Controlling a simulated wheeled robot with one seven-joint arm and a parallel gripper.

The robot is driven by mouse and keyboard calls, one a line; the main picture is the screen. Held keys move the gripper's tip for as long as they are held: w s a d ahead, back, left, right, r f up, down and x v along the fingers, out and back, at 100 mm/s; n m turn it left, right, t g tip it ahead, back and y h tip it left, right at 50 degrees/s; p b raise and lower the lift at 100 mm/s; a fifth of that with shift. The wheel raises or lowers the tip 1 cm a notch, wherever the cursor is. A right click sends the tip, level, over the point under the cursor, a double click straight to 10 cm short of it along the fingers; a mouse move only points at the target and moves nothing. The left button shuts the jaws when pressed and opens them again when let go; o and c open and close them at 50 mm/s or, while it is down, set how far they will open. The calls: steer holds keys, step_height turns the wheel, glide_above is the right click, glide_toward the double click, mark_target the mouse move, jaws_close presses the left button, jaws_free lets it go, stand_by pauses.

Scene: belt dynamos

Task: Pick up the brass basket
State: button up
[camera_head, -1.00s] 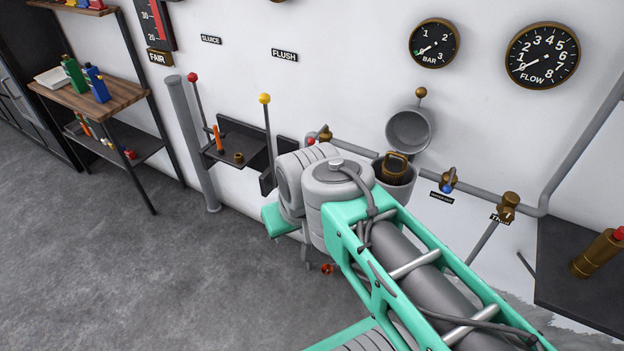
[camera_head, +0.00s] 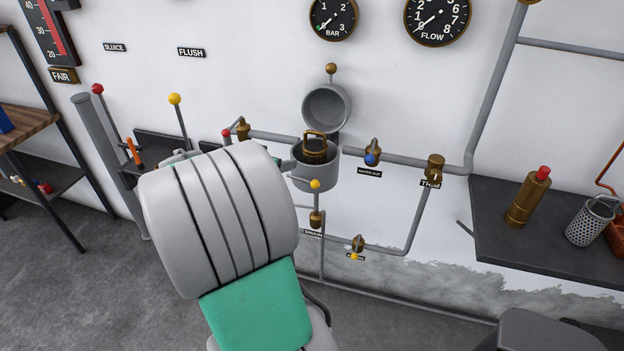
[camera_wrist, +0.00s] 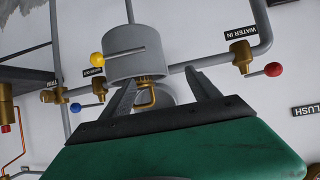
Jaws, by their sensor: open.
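The brass basket (camera_head: 315,152) sits in an open grey pot (camera_head: 315,178) fixed to the wall pipes, with its arched handle standing above the rim. The pot's round lid (camera_head: 327,107) is raised behind it. In the wrist view, which is upside down, the basket's brass handle (camera_wrist: 148,97) shows below the pot (camera_wrist: 138,66). My gripper (camera_wrist: 160,78) is open and empty, its two dark fingers pointing toward the pot. The handle appears between the fingers, nearer the left one; how far ahead it lies is unclear. In the head view my arm hides the gripper.
A pipe with valves (camera_head: 372,155) runs beside the pot, and a yellow-knobbed lever (camera_head: 315,184) is in front of it. At right a dark shelf (camera_head: 500,240) holds a brass bottle (camera_head: 530,195) and a perforated metal basket (camera_head: 590,222). Upright levers (camera_head: 178,110) stand at left.

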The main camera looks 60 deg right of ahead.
mark_target(315, 149)
steer(key=s+d, duration=0.1)
steer(key=d, duration=0.1)
steer(key=s+d+m+g+h, duration=0.1)
steer(key=s+d, duration=0.1)
steer(key=s+d+f+m+g, duration=0.1)
steer(key=s+d, duration=0.1)
steer(key=shift+d+h, duration=0.25)
steer(key=shift+h, duration=0.05)
steer(key=x, duration=0.2)
steer(key=p+x, duration=0.1)
steer(key=x, duration=0.3)
steer(key=shift+d+r+p, duration=0.3)
steer(key=shift+d+p, duration=0.05)
steer(key=shift+a, duration=0.1)
steer(key=c, duration=1.4)
steer(key=shift+r, duration=0.15)
